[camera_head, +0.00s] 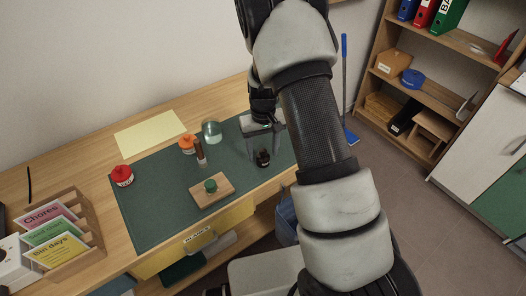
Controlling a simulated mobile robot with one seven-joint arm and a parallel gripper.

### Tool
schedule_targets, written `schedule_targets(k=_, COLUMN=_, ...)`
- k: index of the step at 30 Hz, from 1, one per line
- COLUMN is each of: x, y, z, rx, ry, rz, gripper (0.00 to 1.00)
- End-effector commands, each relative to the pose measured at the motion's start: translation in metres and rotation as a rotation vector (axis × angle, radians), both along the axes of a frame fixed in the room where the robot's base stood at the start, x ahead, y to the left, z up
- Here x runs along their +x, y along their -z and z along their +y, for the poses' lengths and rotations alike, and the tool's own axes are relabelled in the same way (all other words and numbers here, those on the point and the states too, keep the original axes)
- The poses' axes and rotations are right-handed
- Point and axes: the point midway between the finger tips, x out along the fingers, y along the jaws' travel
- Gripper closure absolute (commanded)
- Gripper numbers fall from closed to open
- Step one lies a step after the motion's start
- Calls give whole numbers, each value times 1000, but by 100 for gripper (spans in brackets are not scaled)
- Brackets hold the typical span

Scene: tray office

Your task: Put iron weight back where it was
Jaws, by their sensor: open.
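A small dark object (263,159), which looks like the iron weight, stands on the right part of the green desk mat (150,209). My gripper (264,148) is open, pointing down directly over it. The fingertips are close to its top. I cannot tell whether they touch it or reach around it, and my arm hides the area to the right.
A card rack (88,236) stands at left. Left-front mat is clear.

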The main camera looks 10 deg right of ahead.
Motion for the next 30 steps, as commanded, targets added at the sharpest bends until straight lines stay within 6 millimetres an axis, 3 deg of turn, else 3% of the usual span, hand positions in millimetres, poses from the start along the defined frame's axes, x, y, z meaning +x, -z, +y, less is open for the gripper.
schedule_targets(k=12, x=1, y=-86, z=0, rx=0, ry=1, rz=-4, gripper=46)
schedule_targets(k=20, x=-1, y=-115, z=0, rx=1, ry=1, rz=-4, gripper=46)
schedule_targets(k=23, x=-5, y=-134, z=1, rx=10, ry=7, rz=-24, gripper=46)
schedule_targets(k=26, x=-18, y=-169, z=2, rx=26, ry=18, rz=-64, gripper=46)
schedule_targets(k=30, x=-51, y=-228, z=4, rx=51, ry=34, rz=-140, gripper=46)
